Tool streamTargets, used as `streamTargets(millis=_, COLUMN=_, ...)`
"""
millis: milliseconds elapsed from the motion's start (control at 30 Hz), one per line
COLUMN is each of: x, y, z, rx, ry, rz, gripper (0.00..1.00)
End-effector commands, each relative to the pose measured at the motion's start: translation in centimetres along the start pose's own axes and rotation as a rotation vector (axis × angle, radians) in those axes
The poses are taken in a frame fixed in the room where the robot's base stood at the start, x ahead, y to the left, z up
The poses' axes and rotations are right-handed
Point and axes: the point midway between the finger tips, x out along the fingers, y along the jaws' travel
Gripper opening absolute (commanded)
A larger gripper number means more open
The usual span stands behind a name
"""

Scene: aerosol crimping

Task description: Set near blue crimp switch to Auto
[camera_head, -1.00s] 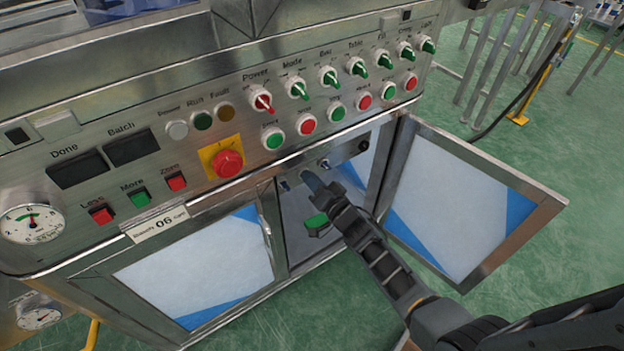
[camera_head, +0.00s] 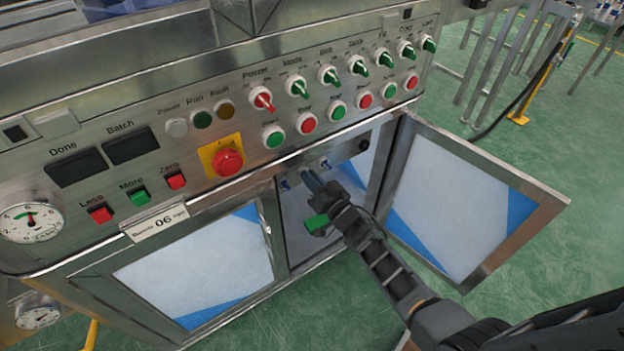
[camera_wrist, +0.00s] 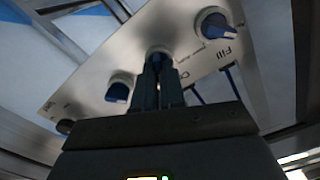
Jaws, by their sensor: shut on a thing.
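The near blue crimp switch (camera_wrist: 158,54) is the middle of three blue knobs on a small metal panel (camera_wrist: 191,64) in the wrist view. A label starting with "C" is beside it, partly hidden. My gripper (camera_wrist: 160,68) is shut on this knob, one finger on each side. The fingers cover most of the knob, so I cannot tell its setting.
The blue fill knob (camera_wrist: 213,22) and another blue knob (camera_wrist: 119,89) flank the switch closely. In the head view, an open door (camera_head: 466,205) stands right of my arm. Above are the upper panel's green selectors (camera_head: 329,75) and a red emergency button (camera_head: 228,162).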

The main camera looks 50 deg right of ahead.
Motion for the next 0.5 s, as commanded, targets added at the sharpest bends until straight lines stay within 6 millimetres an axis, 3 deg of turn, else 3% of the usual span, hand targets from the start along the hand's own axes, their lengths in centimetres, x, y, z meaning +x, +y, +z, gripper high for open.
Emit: streamTargets(millis=500, x=-0.05, y=-0.20, z=0.32, rx=-0.493, ry=-0.001, rz=-0.001, gripper=0.00)
